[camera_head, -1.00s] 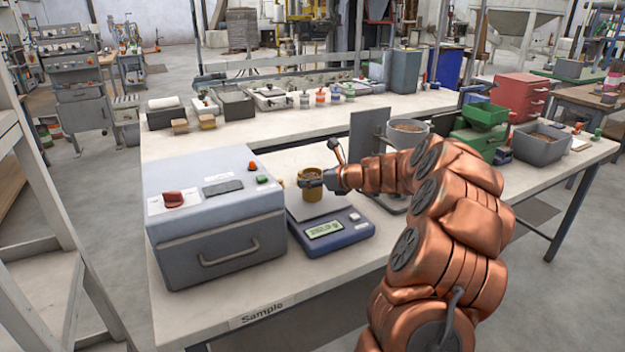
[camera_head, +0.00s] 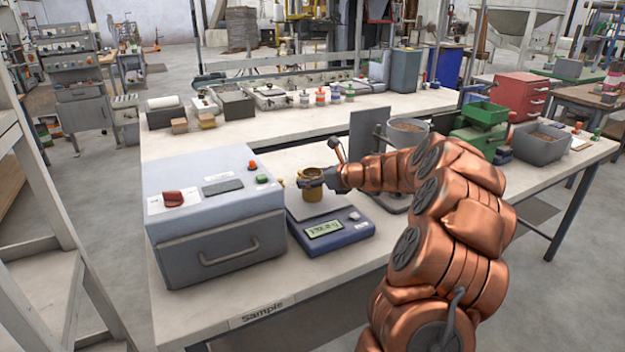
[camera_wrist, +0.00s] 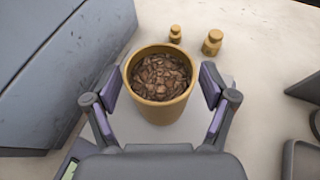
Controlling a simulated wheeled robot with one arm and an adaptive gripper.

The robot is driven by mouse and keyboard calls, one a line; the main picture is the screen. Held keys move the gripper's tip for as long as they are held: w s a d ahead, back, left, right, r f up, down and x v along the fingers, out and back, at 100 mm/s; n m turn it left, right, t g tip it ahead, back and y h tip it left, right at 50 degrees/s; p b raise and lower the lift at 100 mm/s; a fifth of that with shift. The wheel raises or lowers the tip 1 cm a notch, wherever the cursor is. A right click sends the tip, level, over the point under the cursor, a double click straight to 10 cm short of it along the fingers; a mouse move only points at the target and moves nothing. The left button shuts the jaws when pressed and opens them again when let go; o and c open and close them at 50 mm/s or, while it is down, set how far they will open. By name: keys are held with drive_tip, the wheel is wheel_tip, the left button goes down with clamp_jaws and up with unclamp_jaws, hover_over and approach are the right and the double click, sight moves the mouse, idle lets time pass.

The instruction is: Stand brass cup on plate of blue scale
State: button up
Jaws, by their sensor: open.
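The brass cup (camera_head: 312,190) stands upright on the pale plate of the blue scale (camera_head: 336,232). In the wrist view the cup (camera_wrist: 158,88) is full of brown pellets. My gripper (camera_head: 314,178) is around the cup near its rim. In the wrist view my gripper (camera_wrist: 162,92) is open, with one finger pad on each side of the cup and small gaps between pads and cup. The scale's lit display shows at its front, but the digits are too small to read surely. The plate (camera_wrist: 131,126) is partly hidden by my gripper and the cup.
A grey-blue box with a handle (camera_head: 215,215) stands close to the left of the scale. Two small brass weights (camera_wrist: 212,42) stand behind the cup.

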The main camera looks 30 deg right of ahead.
drive_tip(key=v, duration=1.1)
drive_tip(key=shift+s, duration=0.4)
drive_tip(key=shift+r, duration=0.15)
